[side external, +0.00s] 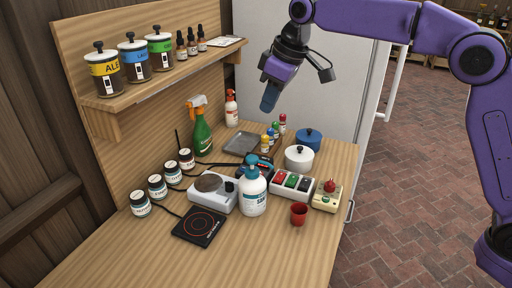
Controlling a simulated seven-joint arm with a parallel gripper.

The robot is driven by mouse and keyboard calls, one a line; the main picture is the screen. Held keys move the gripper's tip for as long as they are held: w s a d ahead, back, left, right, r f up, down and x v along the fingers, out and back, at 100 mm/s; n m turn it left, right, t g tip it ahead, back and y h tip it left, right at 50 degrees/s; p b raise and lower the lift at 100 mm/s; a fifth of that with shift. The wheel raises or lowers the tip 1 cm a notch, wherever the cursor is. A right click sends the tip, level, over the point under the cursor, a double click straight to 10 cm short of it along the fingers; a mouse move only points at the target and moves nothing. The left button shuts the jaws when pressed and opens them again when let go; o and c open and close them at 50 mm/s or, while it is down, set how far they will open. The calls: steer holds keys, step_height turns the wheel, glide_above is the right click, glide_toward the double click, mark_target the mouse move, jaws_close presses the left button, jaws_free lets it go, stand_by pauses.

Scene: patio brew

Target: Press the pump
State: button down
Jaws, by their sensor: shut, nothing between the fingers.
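A white bottle with a teal-blue pump top (253,191) stands upright near the middle of the table. A smaller white and red bottle with a red top (231,109) stands at the back, and I cannot tell whether that top is a pump. My gripper (268,108) hangs in the air above the back part of the table, pointing down. It is shut with nothing held, well above the blue-topped bottle and apart from everything.
A hot plate (212,194) is left of the pump bottle, a black pad (199,225) in front. A switch box (292,185), yellow button box (327,196) and red cup (299,214) stand right. A green spray bottle (202,134) stands behind. The front table is clear.

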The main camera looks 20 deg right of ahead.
mark_target(252, 157)
steer(key=shift+s+r, duration=0.3)
steer(key=x, duration=0.8)
steer(key=s+x, duration=0.1)
steer(key=x, duration=0.4)
steer(key=shift+d+f, duration=0.15)
steer(key=shift+d, duration=0.1)
steer(key=shift+f, duration=0.5)
